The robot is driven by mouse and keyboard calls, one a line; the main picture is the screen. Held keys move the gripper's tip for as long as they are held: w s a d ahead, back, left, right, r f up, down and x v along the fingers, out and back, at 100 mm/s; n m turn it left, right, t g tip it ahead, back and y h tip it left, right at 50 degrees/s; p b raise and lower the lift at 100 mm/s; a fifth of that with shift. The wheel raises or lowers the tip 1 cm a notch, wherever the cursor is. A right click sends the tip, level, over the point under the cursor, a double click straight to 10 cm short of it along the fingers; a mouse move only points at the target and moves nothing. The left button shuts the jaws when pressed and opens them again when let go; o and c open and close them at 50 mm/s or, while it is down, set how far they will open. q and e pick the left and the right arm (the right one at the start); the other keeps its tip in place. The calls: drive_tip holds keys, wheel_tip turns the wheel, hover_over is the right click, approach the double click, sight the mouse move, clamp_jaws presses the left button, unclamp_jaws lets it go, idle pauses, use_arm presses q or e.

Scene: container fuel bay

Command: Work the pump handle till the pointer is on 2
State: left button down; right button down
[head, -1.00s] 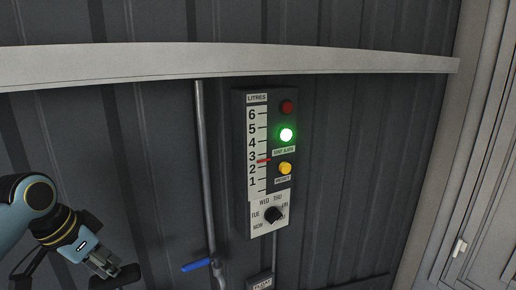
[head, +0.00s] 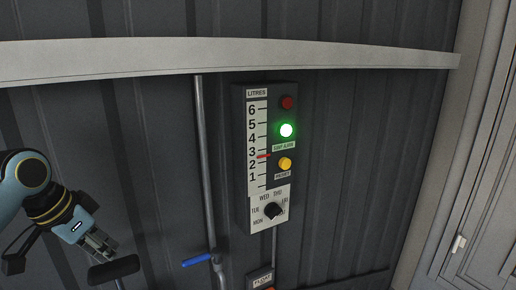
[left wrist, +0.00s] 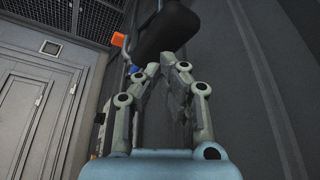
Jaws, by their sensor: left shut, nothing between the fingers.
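The pump handle is a black bar (head: 113,270) at the bottom left of the head view, and a large dark shape (left wrist: 180,25) at the top of the left wrist view. My left gripper (head: 108,252) is shut and empty, just above the bar in the head view; in the left wrist view its fingertips (left wrist: 173,65) are close to the bar, and I cannot tell if they touch. The gauge panel (head: 241,150) has a litres scale (head: 257,135); its red pointer (head: 263,156) lies between 2 and 3, nearer 3. My right gripper is not in view.
A green lamp (head: 286,130) glows on the panel, between a red one (head: 287,103) and a yellow button (head: 285,163). A black day dial (head: 272,210) is below. A pipe with a blue lever (head: 196,260) runs between handle and panel. A pale door (head: 480,200) is at right.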

sight(106, 270)
use_arm(q)
drive_tip(key=shift+s+f+b, duration=0.15)
drive_tip(key=shift+f+b, duration=2.7)
drive_tip(key=shift+f, duration=3.55)
wheel_tip(106, 270, up, 6)
drive_tip(key=p, duration=0.6)
drive_tip(key=shift+f, duration=0.2)
drive_tip(key=shift+r, duration=3.6)
